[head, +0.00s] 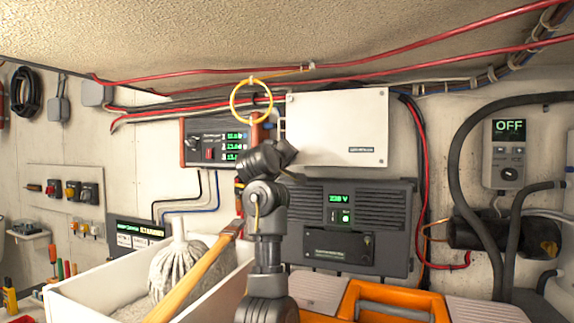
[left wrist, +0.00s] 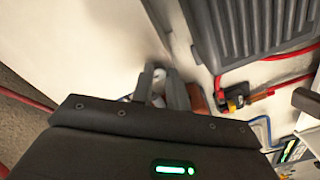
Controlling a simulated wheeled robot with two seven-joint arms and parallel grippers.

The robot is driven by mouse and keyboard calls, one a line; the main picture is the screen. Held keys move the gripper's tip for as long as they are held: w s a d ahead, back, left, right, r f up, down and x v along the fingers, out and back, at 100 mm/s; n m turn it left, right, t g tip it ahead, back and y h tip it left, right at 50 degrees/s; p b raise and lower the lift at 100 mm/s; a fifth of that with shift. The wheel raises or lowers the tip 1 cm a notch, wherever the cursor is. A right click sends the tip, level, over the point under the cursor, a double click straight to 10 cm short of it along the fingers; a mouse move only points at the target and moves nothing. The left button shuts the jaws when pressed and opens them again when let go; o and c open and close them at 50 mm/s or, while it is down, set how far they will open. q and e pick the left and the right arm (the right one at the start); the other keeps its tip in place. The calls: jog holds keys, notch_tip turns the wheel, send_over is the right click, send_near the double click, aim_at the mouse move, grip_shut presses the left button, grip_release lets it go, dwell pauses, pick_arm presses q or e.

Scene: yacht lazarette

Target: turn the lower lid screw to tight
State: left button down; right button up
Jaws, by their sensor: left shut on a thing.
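A white box lid (head: 335,128) is on the wall, and its pale face also fills the upper left of the left wrist view (left wrist: 75,45). My left gripper (head: 275,150) is at the lid's lower left corner, largely hidden behind my wrist in the head view. In the left wrist view its fingers (left wrist: 163,90) are shut around a small pale part at the lid's edge, which I take to be the lower lid screw (left wrist: 158,75). The screw is blurred and mostly covered by the fingers, so its turn cannot be read. My right gripper is not in view.
A dark ribbed unit (head: 345,225) sits just below the lid. A metering panel (head: 213,143) is left of my wrist, and a yellow ring (head: 251,82) hangs above. A white bin (head: 100,285) with a mop (head: 178,268) stands at lower left. Red cables (head: 350,62) cross above.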

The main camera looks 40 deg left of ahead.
pick_arm(q)
jog(key=shift+m, duration=0.6)
jog(key=c, duration=1.4)
grip_release()
jog(key=shift+o, duration=0.2)
jog(key=b+v, duration=0.5)
jog(key=v, duration=0.5)
jog(key=shift+s, duration=0.35)
jog(key=shift+f, duration=0.1)
